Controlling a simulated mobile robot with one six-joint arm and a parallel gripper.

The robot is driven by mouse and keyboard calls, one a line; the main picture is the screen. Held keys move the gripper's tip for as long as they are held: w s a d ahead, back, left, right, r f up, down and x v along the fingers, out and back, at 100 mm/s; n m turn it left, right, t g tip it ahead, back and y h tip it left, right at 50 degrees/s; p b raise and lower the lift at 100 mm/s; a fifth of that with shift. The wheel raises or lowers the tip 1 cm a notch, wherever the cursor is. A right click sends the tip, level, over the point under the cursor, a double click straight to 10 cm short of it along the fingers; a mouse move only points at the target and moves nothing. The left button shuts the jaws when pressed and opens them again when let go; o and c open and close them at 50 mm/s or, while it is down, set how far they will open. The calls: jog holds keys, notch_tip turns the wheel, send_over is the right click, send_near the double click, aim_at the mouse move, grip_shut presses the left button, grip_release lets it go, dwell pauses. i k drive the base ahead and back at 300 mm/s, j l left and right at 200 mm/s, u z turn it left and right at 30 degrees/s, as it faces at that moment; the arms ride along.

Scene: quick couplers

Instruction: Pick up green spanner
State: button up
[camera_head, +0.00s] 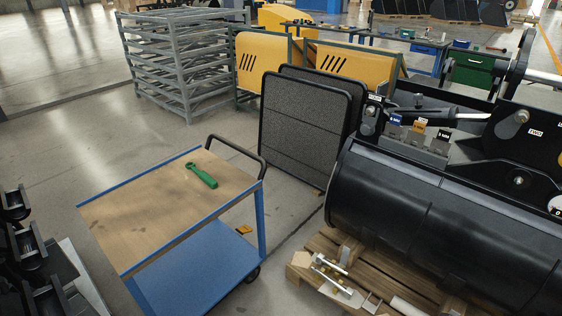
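The green spanner (203,176) lies flat on the brown top of the blue cart (150,217), toward its far right part.
The cart has a dark push handle (236,150) at its far right corner and a lower blue shelf (195,270). A large black machine (430,215) stands right, above a wooden pallet (330,245). Grey panels (305,128) stand behind. Open floor (60,150) lies left.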

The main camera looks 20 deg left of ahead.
aim_at(210, 181)
jog(key=u, duration=1.6)
